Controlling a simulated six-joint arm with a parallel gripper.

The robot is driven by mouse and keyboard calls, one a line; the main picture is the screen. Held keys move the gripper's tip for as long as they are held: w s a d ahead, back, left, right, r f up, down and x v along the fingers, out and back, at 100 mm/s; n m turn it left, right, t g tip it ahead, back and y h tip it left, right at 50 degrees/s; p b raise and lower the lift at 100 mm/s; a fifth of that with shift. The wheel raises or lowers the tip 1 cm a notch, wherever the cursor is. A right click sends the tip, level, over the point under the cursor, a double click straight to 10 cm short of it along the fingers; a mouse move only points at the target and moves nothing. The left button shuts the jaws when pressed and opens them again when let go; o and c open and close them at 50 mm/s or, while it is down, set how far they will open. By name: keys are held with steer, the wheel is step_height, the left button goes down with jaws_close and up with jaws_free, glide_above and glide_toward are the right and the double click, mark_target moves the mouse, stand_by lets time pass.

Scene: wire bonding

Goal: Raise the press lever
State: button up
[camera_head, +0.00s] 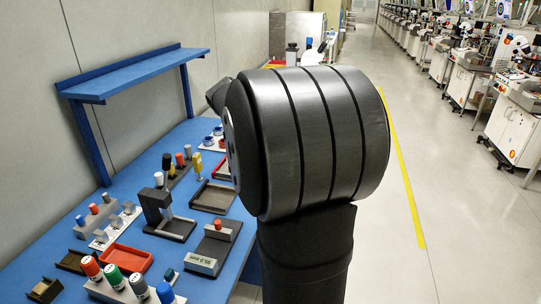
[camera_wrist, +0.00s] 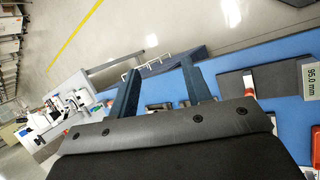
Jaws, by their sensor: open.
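A dark grey upright frame with an overhanging head (camera_head: 154,203), which looks like the press, stands on a dark base on the blue bench in the camera_head view. A small silver post stands beside its column. I cannot make out a lever on it for certain. My gripper (camera_wrist: 160,66) shows in the camera_wrist view as two dark fingers, spread apart with nothing held between them. My arm covers the right side of the bench in the camera_head view and hides the gripper there.
The blue bench (camera_head: 225,285) holds a gauge block reading 95.0 mm (camera_head: 202,264), a red tray (camera_head: 125,261), several coloured-capped bottles (camera_head: 113,277) and an upright yellow piece (camera_head: 197,167). A blue shelf (camera_head: 135,74) overhangs the back.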

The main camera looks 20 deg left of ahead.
steer(key=c, duration=0.9)
steer(key=shift+w+f, duration=0.2)
steer(key=shift+w, duration=0.05)
jaws_close()
steer(key=w+a+f+n+t+y, duration=0.4)
steer(key=w+a+f, duration=0.1)
steer(key=w+f, duration=0.25)
steer(key=n+g+y, duration=0.4)
steer(key=n+y, duration=1)
steer(key=y, duration=0.7)
glide_toward(170, 164)
steer(key=shift+y, duration=0.3)
steer(key=x, duration=0.7)
steer(key=shift+s+f, duration=0.1)
steer(key=shift+f, duration=0.15)
